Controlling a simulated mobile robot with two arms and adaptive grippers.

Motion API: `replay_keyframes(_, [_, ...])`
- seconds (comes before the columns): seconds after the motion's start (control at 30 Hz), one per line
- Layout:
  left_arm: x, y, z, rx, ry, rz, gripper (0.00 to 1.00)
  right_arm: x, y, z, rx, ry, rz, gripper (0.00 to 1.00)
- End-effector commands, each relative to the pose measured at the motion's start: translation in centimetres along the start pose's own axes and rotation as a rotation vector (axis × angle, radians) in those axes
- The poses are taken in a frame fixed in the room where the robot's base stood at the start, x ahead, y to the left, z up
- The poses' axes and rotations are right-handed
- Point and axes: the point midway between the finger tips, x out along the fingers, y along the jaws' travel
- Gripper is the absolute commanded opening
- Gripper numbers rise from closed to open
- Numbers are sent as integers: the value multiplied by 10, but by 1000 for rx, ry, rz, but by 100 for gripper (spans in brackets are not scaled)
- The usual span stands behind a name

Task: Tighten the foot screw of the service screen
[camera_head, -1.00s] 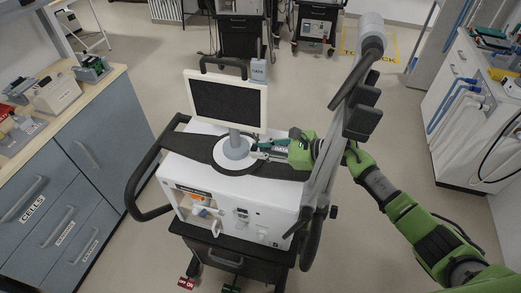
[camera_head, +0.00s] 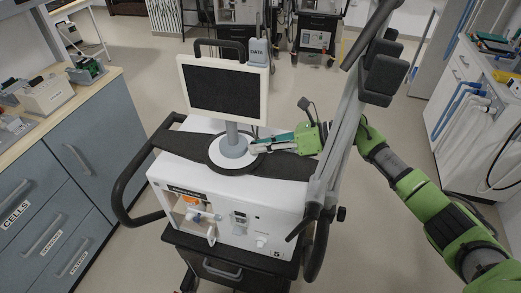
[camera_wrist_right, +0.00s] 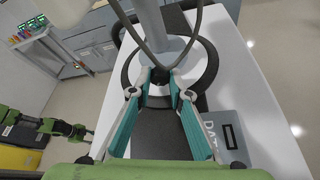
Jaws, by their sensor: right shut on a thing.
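The service screen (camera_head: 222,88) stands upright on a grey post with a round foot (camera_head: 232,151) on top of the white ventilator (camera_head: 235,200). My right gripper (camera_head: 259,145) reaches in from the right, low beside the foot. In the right wrist view, my right gripper (camera_wrist_right: 160,78) has its teal-sided fingers converging on a small dark piece at the foot's near edge. This looks like the foot screw (camera_wrist_right: 160,75), mostly hidden by the fingertips. The gripper is shut on it. A green arm of mine shows at the left of the wrist view; its gripper (camera_wrist_right: 78,131) is too small to read.
A black push handle (camera_head: 128,190) curves around the ventilator's left side. A grey support arm (camera_head: 335,150) rises at its right, close to my right arm. A grey DATA box (camera_head: 258,53) stands behind the screen. Cabinets (camera_head: 65,180) line the left; floor is free between.

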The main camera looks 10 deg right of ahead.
Motion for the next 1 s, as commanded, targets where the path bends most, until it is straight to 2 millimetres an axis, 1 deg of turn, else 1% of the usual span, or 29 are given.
replay_keyframes(0.1, [3, 0, 0, 0, 0, 0, 28, 0, -1, -1, 13, 1, 4, 0])
replay_keyframes(0.47, [2, 0, 0, -1, 0, -1, 28, -1, -1, 0, 16, 1, 5, 0])
replay_keyframes(0.5, [2, 0, 0, -1, 0, -1, 28, -1, -1, 0, 16, 1, 5, 26])
replay_keyframes(0.53, [2, 0, 0, -1, 0, -1, 28, -1, -1, 0, 16, 1, 4, 33])
replay_keyframes(0.57, [2, 0, 0, -1, 0, -1, 28, -1, -1, 0, 16, 1, 5, 35])
replay_keyframes(0.87, [2, -2, 3, -1, -2, -2, 28, -1, 0, 0, 15, 0, 5, 35])
replay_keyframes(1.0, [2, -2, 3, -1, -3, -2, 28, -10, -1, 0, 14, 0, 3, 35])
